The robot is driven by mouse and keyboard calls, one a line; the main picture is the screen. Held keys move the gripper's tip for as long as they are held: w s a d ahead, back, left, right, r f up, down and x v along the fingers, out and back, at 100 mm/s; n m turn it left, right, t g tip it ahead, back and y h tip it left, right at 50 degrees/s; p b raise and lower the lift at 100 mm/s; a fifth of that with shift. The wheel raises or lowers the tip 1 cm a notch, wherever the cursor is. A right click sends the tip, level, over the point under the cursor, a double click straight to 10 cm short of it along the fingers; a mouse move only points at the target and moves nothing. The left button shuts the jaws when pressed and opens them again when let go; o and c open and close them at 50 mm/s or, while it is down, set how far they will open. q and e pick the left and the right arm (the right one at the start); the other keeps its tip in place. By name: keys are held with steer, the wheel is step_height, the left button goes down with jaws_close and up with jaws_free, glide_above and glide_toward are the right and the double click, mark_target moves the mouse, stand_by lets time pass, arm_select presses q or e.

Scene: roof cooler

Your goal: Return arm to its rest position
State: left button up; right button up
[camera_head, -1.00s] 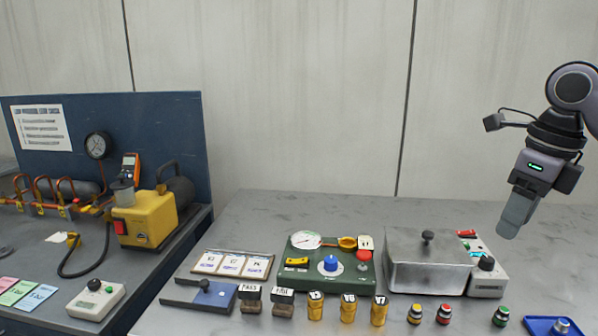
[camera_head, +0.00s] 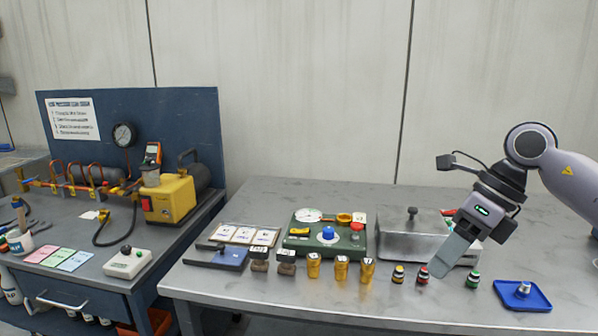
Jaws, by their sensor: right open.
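My right gripper (camera_head: 452,258) comes in from the right on its arm. It hangs tilted down to the left over the right part of the grey table (camera_head: 330,192). I see nothing held in it. In the picture it covers the right end of the metal box (camera_head: 400,240) and part of the white device behind. My left gripper is out of view.
A blue tray (camera_head: 522,296) lies at the right. A yellow pump (camera_head: 172,199) stands on the left bench. The table's rear is clear.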

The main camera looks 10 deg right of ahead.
steer(key=s+a+f+m+y, duration=0.2)
steer(key=a+y, duration=0.5)
steer(key=a, duration=0.3)
steer(key=s+a+f+m+y, duration=0.25)
steer(key=a+y, duration=0.35)
steer(key=a, duration=0.4)
steer(key=w+d+f+m+t+h+p, duration=0.1)
steer(key=d+f+m+t+h, duration=0.25)
steer(key=f+m+t, duration=0.65)
steer(key=w+d+f+m+t+h+p, duration=0.15)
steer(key=m+t+h, duration=0.45)
steer(key=m, duration=1)
steer(key=s+d+f+m+g+h, duration=0.3)
steer(key=s+f+m, duration=0.2)
steer(key=s+f, duration=0.2)
steer(key=s+d+f+m+g+h, duration=0.3)
steer(key=s+f+m, duration=0.2)
steer(key=s+f, duration=0.3)
step_height(320, 180, down, 4)
steer(key=shift+d+f+m, duration=0.1)
steer(key=shift+d+m, duration=0.25)
steer(key=shift+d, duration=0.05)
steer(key=shift+s+h, duration=0.1)
steer(key=shift+h, duration=0.15)
